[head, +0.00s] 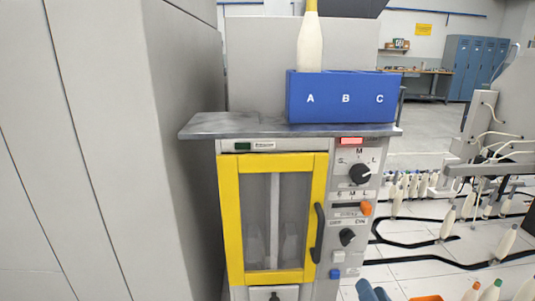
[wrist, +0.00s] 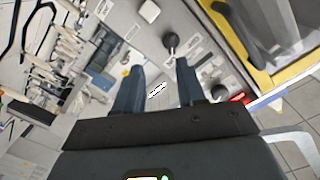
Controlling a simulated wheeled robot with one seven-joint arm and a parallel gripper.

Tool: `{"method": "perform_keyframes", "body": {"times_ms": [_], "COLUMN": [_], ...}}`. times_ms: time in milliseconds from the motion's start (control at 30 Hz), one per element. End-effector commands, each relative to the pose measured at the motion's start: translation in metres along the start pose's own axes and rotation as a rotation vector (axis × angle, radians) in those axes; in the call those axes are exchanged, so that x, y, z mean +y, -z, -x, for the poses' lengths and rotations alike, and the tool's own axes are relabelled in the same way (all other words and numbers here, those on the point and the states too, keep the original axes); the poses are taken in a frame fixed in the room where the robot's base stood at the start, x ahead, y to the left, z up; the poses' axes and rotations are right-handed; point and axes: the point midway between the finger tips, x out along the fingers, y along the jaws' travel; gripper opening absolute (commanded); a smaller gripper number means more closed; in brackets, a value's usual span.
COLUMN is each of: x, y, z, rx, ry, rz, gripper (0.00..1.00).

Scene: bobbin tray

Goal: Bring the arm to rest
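My gripper (wrist: 158,68) shows in the wrist view with its two blue fingers apart and nothing between them. Its blue fingers also show at the bottom edge of the head view (head: 373,291), low and right of the machine's panel. The blue tray (head: 345,111), lettered A, B and C, sits on the grey metal shelf (head: 215,124) on top of the machine. A cream bobbin with a yellow top (head: 310,42) stands upright in the tray above the letter A. The inside of the tray is hidden by its front wall.
The machine's yellow-framed door (head: 230,215) is shut, with a black handle (head: 319,232). Its panel has a black upper knob (head: 360,174), a lower knob (head: 347,237) and an orange button (head: 366,208). A tall grey cabinet (head: 120,150) fills the left. Several bobbins and machinery stand at right.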

Motion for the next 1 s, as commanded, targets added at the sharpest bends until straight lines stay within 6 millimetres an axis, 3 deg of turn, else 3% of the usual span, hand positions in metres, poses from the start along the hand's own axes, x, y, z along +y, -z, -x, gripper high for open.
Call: {"method": "perform_keyframes", "body": {"times_ms": [33,267,600,800,1000], "x": [0.008,0.024,0.014,-0.006,-0.025], "y": [-0.007,-0.023,-0.016,0.003,0.022], "z": [0.025,0.125,0.261,0.328,0.369], "rx": [-0.016,-0.069,-0.147,-0.192,-0.224], "ry": [-0.01,-0.031,-0.053,-0.067,-0.076], "rz": [0.033,0.196,0.406,0.517,0.595], "gripper": [0.39,0.39,0.39,0.39,0.39]}}
